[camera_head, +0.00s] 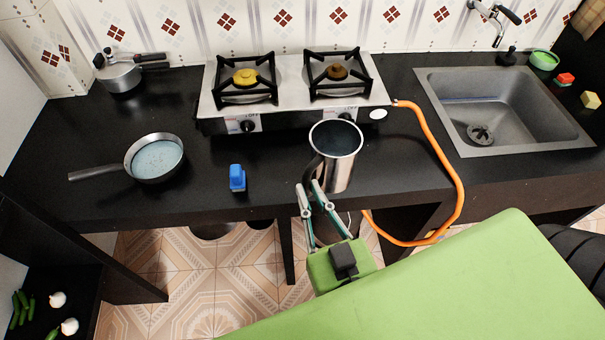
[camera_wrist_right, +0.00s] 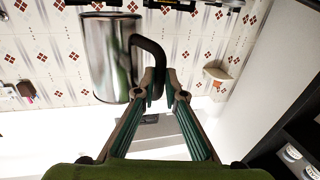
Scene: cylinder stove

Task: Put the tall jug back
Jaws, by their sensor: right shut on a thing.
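My right gripper (camera_head: 316,190) is shut on the jug's black handle, in front of the counter. In the right wrist view the jug (camera_wrist_right: 108,60) is left of the fingers, and its curved handle runs between the fingertips of my right gripper (camera_wrist_right: 165,88). My left gripper is not in view.
The two-burner stove (camera_head: 290,105) stands behind the jug. A frying pan (camera_head: 155,158), a blue object (camera_head: 237,178) and a lidded pot (camera_head: 122,75) are to the left. An orange hose (camera_head: 455,170) loops right, near the sink (camera_head: 500,110). The counter between pan and stove is bare.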

